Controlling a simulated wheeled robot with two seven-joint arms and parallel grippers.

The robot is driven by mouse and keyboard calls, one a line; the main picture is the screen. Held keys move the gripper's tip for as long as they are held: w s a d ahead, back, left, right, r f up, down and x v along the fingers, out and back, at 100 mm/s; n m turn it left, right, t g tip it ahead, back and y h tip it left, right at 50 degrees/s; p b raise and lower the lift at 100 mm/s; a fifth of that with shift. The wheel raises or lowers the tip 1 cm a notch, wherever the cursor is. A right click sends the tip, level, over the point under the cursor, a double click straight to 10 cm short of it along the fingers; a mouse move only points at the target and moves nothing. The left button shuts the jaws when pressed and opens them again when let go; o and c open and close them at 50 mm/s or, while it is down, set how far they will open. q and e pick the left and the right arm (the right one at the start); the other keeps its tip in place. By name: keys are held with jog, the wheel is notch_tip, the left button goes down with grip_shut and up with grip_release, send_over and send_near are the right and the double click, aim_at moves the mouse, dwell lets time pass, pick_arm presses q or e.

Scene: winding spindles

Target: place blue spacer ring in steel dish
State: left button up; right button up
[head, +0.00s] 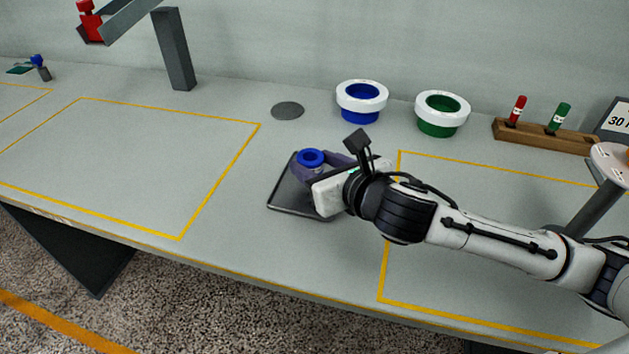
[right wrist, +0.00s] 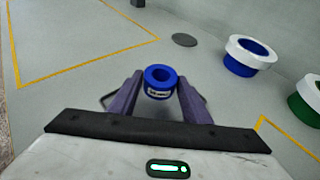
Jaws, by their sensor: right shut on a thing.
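The blue spacer ring (head: 311,158) is a short blue ring with a hole in its top and a pale label on its side. My right gripper (head: 323,167) is shut on it and holds it upright over the dark rectangular tray (head: 283,203). In the right wrist view the ring (right wrist: 160,75) sits between the two purple fingers of the gripper (right wrist: 158,92). A flat, round grey disc (head: 287,110), which may be the steel dish, lies behind the tray; it also shows in the right wrist view (right wrist: 185,40). My left gripper is not in view.
A blue bin (head: 361,115) and a green bin (head: 437,127), both white-rimmed, stand at the back. A wooden rack (head: 545,136) holds a red and a green marker. A grey post (head: 174,50) stands at the back left. The yellow-outlined area at left is clear.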

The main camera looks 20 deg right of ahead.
notch_tip(320, 180, down, 4)
jog(key=shift+r+b, duration=0.25)
jog(key=shift+b, duration=0.25)
jog(key=shift+f, duration=0.2)
jog(key=shift+r, duration=0.1)
jog(key=shift+f, duration=0.2)
jog(key=o, duration=1)
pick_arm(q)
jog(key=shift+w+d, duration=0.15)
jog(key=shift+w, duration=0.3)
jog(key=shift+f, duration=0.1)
